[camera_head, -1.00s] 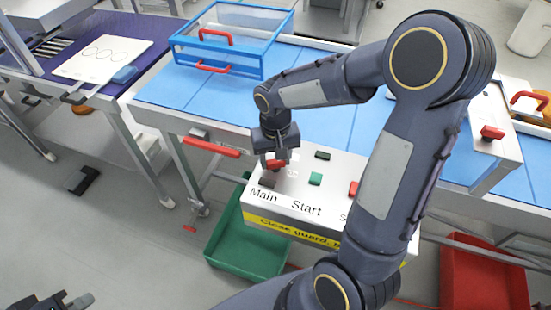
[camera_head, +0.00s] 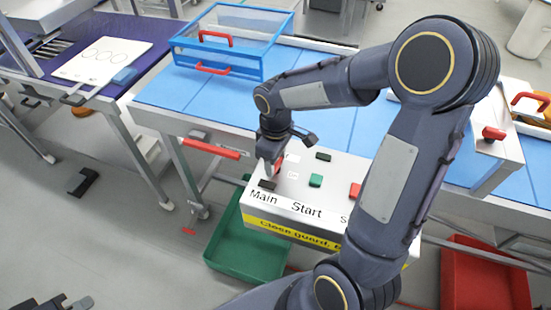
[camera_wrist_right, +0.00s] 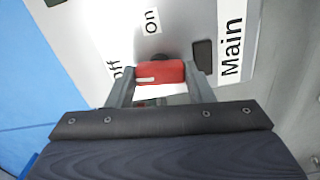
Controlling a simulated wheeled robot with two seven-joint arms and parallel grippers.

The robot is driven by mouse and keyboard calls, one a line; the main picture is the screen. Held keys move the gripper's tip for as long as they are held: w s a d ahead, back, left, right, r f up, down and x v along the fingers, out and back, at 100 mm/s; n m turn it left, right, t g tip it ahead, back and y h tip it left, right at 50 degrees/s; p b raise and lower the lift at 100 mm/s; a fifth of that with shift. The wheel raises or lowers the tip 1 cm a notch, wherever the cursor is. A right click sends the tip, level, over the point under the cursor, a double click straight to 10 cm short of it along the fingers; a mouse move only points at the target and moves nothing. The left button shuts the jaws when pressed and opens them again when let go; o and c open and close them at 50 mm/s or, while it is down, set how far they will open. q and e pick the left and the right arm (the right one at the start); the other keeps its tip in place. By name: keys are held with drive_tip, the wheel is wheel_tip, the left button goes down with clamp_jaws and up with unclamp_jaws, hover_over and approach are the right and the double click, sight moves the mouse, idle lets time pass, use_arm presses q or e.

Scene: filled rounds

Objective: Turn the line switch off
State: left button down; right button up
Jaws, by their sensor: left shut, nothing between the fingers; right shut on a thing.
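The line switch is a red handle (camera_wrist_right: 160,72) on the white control box (camera_head: 330,222), above the printed word Main. My right gripper (camera_head: 275,163) is shut on it from above, one finger at each end in the wrist view. The white mark on the handle sits at its left end there, on the side of the off label (camera_wrist_right: 115,70). The on label (camera_wrist_right: 152,20) lies beyond the handle. Fingers partly cover the switch in the head view. My left gripper (camera_head: 70,303) is shut and empty at the bottom left corner, far from the box.
A green button (camera_head: 315,180) and a red button (camera_head: 355,190) sit on the box right of the switch. A green bin (camera_head: 225,240) stands below. A blue-framed guard (camera_head: 235,40) with red handles stands on the blue table behind. My right arm covers the box's right side.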

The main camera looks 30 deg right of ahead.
drive_tip(key=shift+n, duration=0.6)
drive_tip(key=shift+o, duration=0.2)
drive_tip(key=shift+n, duration=0.3)
drive_tip(key=o, duration=1)
drive_tip(key=shift+c, duration=0.2)
drive_tip(key=shift+r, duration=0.1)
wheel_tip(320, 180, up, 8)
drive_tip(key=shift+f, duration=0.15)
drive_tip(key=s+a+m+t+y, duration=0.2)
drive_tip(key=s+m, duration=0.3)
drive_tip(key=s, duration=0.3)
drive_tip(key=s+a+r+m+t+y, duration=0.1)
drive_tip(key=s+a+m+t, duration=0.1)
drive_tip(key=s+m, duration=0.3)
drive_tip(key=s+t, duration=0.1)
drive_tip(key=s, duration=0.2)
drive_tip(key=shift+s+a+r+t+y, duration=0.2)
drive_tip(key=shift+s+t+y, duration=0.1)
drive_tip(key=shift+s+y, duration=0.1)
